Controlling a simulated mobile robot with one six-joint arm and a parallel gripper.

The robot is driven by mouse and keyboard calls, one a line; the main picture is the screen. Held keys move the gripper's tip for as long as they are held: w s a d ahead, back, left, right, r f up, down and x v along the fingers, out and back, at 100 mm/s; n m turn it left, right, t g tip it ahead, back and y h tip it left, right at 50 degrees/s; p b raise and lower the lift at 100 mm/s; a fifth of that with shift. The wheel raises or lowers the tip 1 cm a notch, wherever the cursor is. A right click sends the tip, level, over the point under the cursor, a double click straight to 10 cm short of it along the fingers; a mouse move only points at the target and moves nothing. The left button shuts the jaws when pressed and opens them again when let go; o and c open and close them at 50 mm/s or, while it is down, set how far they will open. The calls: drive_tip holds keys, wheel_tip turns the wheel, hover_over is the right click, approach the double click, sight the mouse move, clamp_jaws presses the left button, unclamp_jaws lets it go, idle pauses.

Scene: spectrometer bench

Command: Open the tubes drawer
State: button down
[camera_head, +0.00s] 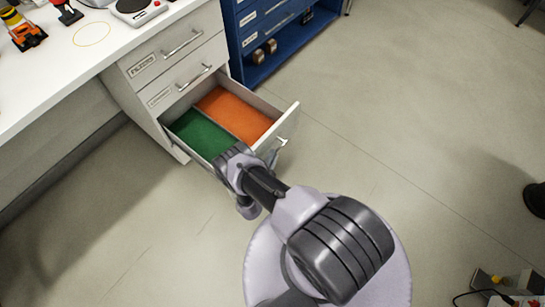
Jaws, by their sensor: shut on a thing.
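The lowest drawer (290,119) of the white cabinet stands pulled well out. Its inside shows a green section (200,134) on the left and an orange section (235,114) on the right, split by a divider; both look empty. Its front faces away from this view, so no label on it can be read. My gripper (277,150) is at the outer side of this drawer's front, shut on the drawer handle (281,143). My arm covers part of the front, and the fingers are small and partly hidden.
Two shut drawers with bar handles, the top one (182,42) and the middle one (194,79), sit above. A blue shelf unit (257,75) stands behind to the right. The white bench top (60,72) is at upper left.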

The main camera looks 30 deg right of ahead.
drive_tip(key=c, duration=1.5)
unclamp_jaws()
drive_tip(key=p+v, duration=0.3)
drive_tip(key=v, duration=1.4)
drive_tip(key=shift+s+a, duration=0.1)
drive_tip(key=shift+s, duration=0.1)
